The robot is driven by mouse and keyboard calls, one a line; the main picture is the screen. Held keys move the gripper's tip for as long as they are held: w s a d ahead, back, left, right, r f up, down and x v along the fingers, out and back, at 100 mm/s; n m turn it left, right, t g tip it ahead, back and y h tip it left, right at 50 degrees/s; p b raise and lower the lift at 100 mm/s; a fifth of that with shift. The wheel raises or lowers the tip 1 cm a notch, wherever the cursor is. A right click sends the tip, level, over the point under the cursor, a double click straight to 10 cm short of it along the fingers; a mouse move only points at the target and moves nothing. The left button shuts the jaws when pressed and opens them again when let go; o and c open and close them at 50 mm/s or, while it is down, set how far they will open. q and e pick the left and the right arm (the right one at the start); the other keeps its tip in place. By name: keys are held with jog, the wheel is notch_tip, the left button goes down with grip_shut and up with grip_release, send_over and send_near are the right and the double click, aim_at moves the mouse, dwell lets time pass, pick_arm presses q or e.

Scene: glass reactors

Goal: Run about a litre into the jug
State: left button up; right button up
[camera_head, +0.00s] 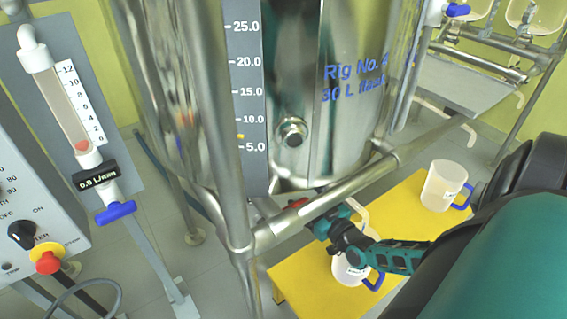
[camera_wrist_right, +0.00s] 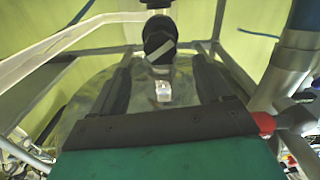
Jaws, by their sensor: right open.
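The steel and glass vessel (camera_head: 300,90), marked "Rig No. 4, 30 L flask", fills the middle of the head view. A small red handle (camera_head: 297,203) shows below it, by the frame rail. My right gripper (camera_head: 326,220) is under the vessel, beside this handle. Its fingers are apart in the right wrist view (camera_wrist_right: 160,75), and I see nothing clamped between them. A red part (camera_wrist_right: 263,122) lies to their right there. A whitish jug (camera_head: 347,271) with a blue handle stands beneath my right gripper, which partly hides it. My left gripper is not in view.
A yellow platform (camera_head: 290,281) bears that jug and a second whitish jug (camera_head: 443,186) further right. The steel frame rail (camera_head: 320,202) crosses above my right gripper. The scale (camera_head: 246,100) stands before the vessel. A flow meter (camera_head: 75,115) reads 0.0 at the left.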

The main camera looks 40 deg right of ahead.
jog(key=w+b, duration=0.1)
jog(key=w, duration=0.2)
jog(key=w+b, duration=0.1)
jog(key=w, duration=0.2)
jog(key=w+d+b, duration=0.1)
jog(key=w, duration=0.2)
jog(key=shift+w+f, duration=0.1)
jog(key=shift+w, duration=0.05)
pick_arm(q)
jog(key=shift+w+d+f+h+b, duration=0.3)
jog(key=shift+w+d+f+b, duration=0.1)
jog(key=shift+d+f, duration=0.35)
pick_arm(e)
jog(key=shift+w+d, duration=0.1)
jog(key=shift+w, duration=0.4)
jog(key=shift+c, duration=0.4)
jog(key=c, duration=0.9)
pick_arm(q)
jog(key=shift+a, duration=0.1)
pick_arm(e)
jog(key=shift+c, duration=0.2)
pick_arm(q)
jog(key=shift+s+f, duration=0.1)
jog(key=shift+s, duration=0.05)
pick_arm(e)
jog(key=shift+m, duration=0.3)
jog(key=shift+m, duration=2.7)
